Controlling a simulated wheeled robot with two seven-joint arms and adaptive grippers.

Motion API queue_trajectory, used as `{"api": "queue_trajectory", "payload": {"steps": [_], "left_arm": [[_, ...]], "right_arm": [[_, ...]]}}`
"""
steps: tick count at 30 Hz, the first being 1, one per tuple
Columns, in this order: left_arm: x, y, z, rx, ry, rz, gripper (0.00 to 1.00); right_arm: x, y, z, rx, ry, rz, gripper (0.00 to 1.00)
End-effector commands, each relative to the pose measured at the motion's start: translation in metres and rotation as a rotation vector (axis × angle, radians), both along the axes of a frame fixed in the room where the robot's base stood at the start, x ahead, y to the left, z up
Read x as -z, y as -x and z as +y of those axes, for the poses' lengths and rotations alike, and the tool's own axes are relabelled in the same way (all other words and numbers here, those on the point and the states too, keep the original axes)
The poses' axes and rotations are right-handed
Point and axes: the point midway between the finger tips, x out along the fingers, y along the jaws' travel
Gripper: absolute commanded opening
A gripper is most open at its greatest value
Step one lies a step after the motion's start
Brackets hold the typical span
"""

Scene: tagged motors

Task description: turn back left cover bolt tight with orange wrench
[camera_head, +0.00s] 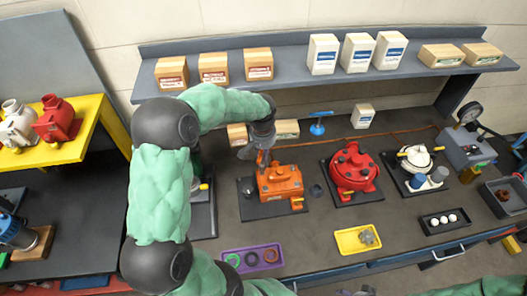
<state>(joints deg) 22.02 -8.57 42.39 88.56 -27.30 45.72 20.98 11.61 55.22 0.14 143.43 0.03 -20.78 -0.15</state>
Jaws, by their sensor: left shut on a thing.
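An orange motor housing (281,184) sits on a dark square base plate in the middle of the bench. My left gripper (262,154) reaches down over its back left part, close above the cover. It is shut on a slim thing, which I take to be the orange wrench; it hardly stands out against the orange housing. The back left cover bolt is hidden by the gripper, so I cannot tell whether the tool sits on it. Part of my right gripper (358,291) seems to show at the bottom edge, too cut off to read its jaws.
A red motor (353,171) and a white-topped one (416,160) stand to the right. A purple tray (251,259) with rings, a yellow tray (347,241) and a black tray (444,222) lie in front. A shelf (285,75) with boxes runs behind.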

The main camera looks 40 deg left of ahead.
Motion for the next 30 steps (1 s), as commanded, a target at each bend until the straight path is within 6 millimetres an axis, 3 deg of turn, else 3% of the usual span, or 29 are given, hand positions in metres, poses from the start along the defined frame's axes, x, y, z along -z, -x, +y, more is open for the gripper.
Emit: {"api": "queue_trajectory", "payload": {"steps": [18,30], "left_arm": [[0.023,0.000,0.000,0.000,0.000,-0.001,0.00],[0.024,0.000,0.000,0.004,0.000,-0.001,0.00]], "right_arm": [[0.018,0.000,0.000,0.000,0.000,0.000,0.66],[0.018,0.000,0.000,0.000,0.000,0.000,0.66]]}}
